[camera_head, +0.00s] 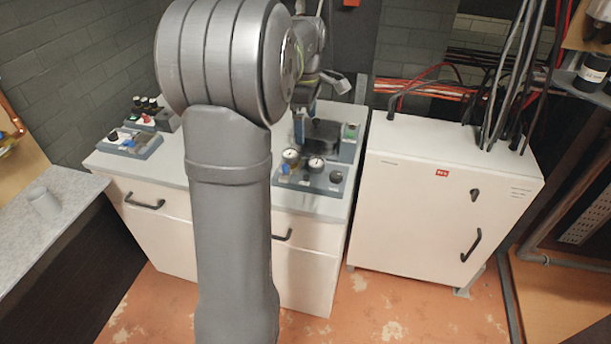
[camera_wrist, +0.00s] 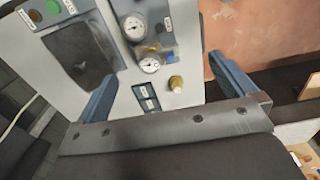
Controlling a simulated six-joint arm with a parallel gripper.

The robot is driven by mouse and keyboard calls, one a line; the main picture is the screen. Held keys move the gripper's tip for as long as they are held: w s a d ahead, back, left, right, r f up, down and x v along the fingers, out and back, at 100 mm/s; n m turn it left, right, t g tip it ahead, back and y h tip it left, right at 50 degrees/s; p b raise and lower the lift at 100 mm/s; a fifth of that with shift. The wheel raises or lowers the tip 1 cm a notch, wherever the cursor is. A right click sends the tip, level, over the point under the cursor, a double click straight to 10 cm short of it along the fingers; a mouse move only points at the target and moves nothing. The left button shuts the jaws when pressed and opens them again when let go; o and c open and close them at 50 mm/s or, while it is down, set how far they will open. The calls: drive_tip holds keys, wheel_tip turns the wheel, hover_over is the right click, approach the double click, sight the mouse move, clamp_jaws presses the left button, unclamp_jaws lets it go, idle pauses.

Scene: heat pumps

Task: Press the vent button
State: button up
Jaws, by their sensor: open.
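The vent button cannot be picked out, as the labels are too small to read. The control panel (camera_head: 308,185) on the white cabinet carries two gauges (camera_head: 290,156), a blue part and a dark round knob (camera_head: 336,177). A raised box behind it has a green button (camera_head: 350,132), which also shows in the wrist view (camera_wrist: 53,7). My gripper (camera_head: 304,112) is above the panel, its blue fingers apart and empty. In the wrist view, my gripper (camera_wrist: 162,72) frames a gauge (camera_wrist: 149,65) and a brass-coloured knob (camera_wrist: 176,83), with no clear contact.
Smaller button boxes (camera_head: 134,143) stand on the left of the white cabinet (camera_head: 160,225). A taller white cabinet (camera_head: 430,200) with cables rising from its top stands at the right. My grey arm hides the middle of the counter. The orange floor (camera_head: 390,315) in front is clear.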

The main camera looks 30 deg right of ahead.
drive_tip(key=shift+r, duration=0.35)
